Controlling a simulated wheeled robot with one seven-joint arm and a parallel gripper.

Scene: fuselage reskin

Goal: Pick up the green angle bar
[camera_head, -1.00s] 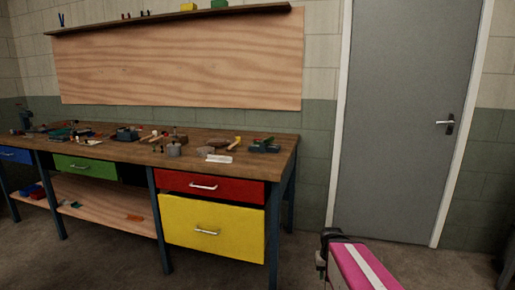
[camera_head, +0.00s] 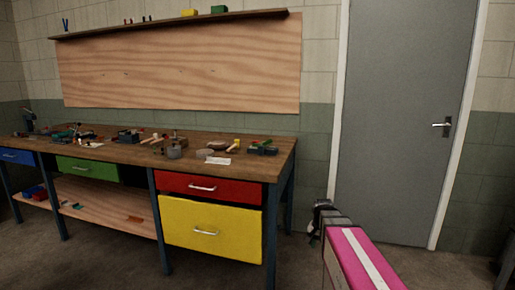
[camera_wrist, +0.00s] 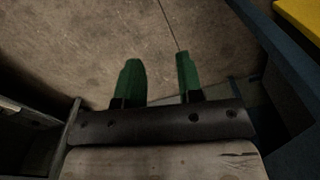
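My gripper (camera_wrist: 158,66) shows in the wrist view with its two green-tipped fingers apart and only bare floor between them. In the head view the dark end of my arm (camera_head: 322,213) is at the lower right, in front of the door and right of the workbench. I cannot make out a green angle bar for sure. A small green piece (camera_head: 219,9) sits on the wall shelf, and small green bits (camera_head: 268,142) show among the things at the right end of the benchtop; their shapes are too small to tell.
The wooden workbench (camera_head: 236,167) holds several small tools and parts. Under it are a red drawer (camera_head: 225,189), a yellow drawer (camera_head: 215,232), a green drawer (camera_head: 88,169) and a low shelf (camera_head: 105,205). A grey door (camera_head: 400,130) stands right. Floor between is clear.

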